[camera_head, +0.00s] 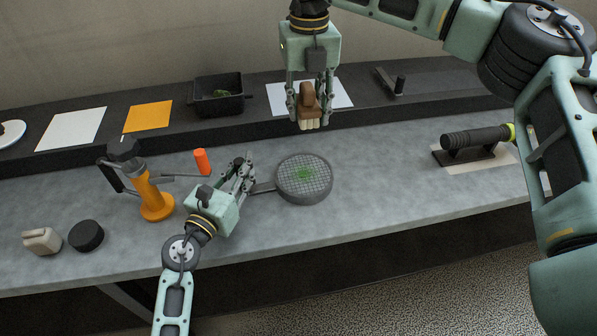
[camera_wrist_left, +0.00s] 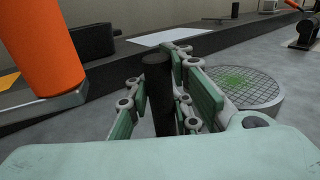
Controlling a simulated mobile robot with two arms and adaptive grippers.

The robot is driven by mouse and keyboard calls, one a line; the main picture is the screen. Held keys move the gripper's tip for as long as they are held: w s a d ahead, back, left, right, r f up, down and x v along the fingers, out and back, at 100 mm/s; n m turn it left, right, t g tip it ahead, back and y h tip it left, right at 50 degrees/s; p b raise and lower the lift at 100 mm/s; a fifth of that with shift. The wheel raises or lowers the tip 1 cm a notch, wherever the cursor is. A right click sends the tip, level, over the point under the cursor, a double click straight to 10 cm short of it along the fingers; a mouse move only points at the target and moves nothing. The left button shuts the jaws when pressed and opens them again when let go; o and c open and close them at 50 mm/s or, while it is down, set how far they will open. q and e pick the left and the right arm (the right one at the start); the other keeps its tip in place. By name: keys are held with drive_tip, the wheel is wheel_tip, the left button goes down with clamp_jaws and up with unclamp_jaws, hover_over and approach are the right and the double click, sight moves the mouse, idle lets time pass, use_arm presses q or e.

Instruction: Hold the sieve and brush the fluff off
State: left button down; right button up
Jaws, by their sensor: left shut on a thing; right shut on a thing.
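The round sieve (camera_head: 290,187) rests on the grey worktop with its mesh facing up. Green fluff (camera_head: 304,174) lies on the middle of the mesh. The sieve (camera_wrist_left: 265,97) and fluff (camera_wrist_left: 232,79) also show in the left wrist view. My left gripper (camera_head: 246,178) is shut on the sieve's handle (camera_head: 264,187), to the left of the rim. In the left wrist view the dark handle (camera_wrist_left: 158,95) stands between the fingers. My right gripper (camera_head: 309,98) is shut on a brown-handled brush (camera_head: 309,103). Its pale bristles (camera_head: 309,124) point down, above and behind the sieve, apart from the mesh.
An orange-based device (camera_head: 155,207) and an orange cylinder (camera_head: 202,162) stand left of the sieve. A black puck (camera_head: 86,236) and a beige block (camera_head: 42,241) lie far left. A black bin (camera_head: 219,96) sits on the back ledge.

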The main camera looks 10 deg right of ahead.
use_arm(q)
drive_tip(key=shift+f, duration=0.4)
use_arm(e)
drive_tip(key=shift+f, duration=0.1)
